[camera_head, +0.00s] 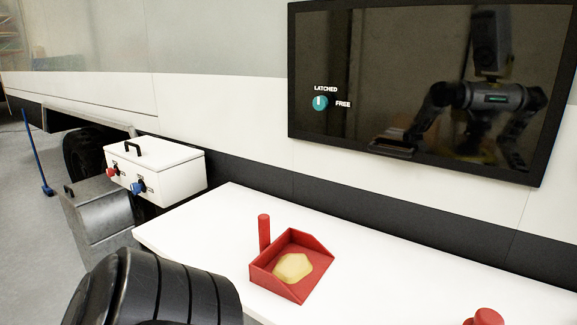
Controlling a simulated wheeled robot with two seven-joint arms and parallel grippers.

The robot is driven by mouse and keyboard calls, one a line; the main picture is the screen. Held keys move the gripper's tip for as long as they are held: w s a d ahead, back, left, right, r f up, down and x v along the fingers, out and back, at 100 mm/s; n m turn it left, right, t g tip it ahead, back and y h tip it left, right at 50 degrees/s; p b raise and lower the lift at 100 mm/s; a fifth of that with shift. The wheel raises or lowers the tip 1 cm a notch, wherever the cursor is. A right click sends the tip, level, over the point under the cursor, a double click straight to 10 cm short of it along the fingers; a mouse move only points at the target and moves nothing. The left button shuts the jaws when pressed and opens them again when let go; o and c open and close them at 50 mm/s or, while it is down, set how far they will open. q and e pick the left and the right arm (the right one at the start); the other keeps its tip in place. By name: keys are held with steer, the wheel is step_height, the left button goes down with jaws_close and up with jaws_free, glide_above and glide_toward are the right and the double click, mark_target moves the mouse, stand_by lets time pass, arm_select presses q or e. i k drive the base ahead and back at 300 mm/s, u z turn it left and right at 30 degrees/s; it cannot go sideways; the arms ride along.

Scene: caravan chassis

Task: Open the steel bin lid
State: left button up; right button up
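The steel bin (98,228) is a grey metal box on the floor at the left, by the caravan's side. Its grey lid (92,193) has a small dark handle (69,191) at the left end and appears shut. A black ribbed link of my own arm fills the bottom left and covers the bin's lower part. Neither of my grippers shows directly; the dark window only reflects my body and arms.
A white box (170,180) with a black top handle and red and blue knobs stands just behind the bin. A white counter (215,225) holds a red dustpan (300,240) with a yellowish piece. A dark window (390,60) carries a LATCHED/FREE dial (320,103). Open floor lies left.

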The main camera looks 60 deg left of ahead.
mark_target(81, 193)
steer(key=u, duration=4)
steer(key=i, duration=6.05)
steer(key=z, duration=1.8)
